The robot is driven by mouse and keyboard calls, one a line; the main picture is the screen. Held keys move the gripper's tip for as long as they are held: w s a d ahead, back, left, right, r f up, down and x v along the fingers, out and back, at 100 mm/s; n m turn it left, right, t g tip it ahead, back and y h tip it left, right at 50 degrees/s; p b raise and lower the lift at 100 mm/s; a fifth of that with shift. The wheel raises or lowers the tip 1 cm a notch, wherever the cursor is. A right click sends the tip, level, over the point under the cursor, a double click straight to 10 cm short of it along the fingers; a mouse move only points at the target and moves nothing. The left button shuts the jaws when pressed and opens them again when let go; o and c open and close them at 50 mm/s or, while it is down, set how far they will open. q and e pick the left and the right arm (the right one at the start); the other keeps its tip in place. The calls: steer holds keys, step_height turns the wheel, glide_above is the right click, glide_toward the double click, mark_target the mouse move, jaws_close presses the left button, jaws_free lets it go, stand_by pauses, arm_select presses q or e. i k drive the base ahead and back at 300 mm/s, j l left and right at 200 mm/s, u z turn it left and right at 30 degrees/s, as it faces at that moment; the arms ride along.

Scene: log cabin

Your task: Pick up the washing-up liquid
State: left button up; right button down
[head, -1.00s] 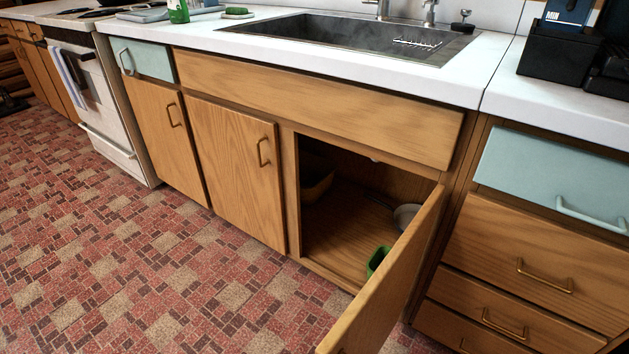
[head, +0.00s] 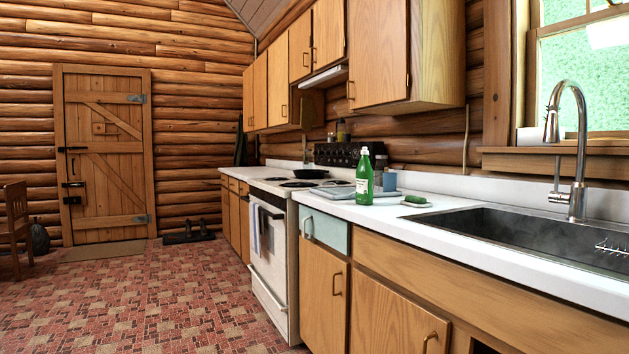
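A green bottle with a white cap and a pale label, the washing-up liquid (head: 364,180), stands upright on the white counter (head: 345,208). It is left of the sink, close to the stove's right side. Neither of my grippers shows in the head view, so their state cannot be seen.
A green sponge (head: 414,199) on a pale dish lies right of the bottle. The sink (head: 520,236) and its tall tap (head: 578,150) are at the right. The stove (head: 268,270) holds a dark pan (head: 310,173).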

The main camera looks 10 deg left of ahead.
mark_target(364, 172)
steer(key=i+j+z, duration=0.1)
steer(key=z, duration=0.35)
steer(key=j+z, duration=0.3)
steer(key=z, duration=0.15)
steer(key=j+z, duration=0.25)
steer(key=z, duration=0.2)
steer(key=i+j+z, duration=0.1)
steer(key=j+z, duration=1.05)
steer(key=z, duration=0.15)
steer(key=j+z, duration=0.65)
steer(key=j, duration=0.6)
steer(key=j+u, duration=0.1)
steer(key=u, duration=0.65)
steer(key=i+j+u, duration=0.1)
steer(key=u, duration=0.25)
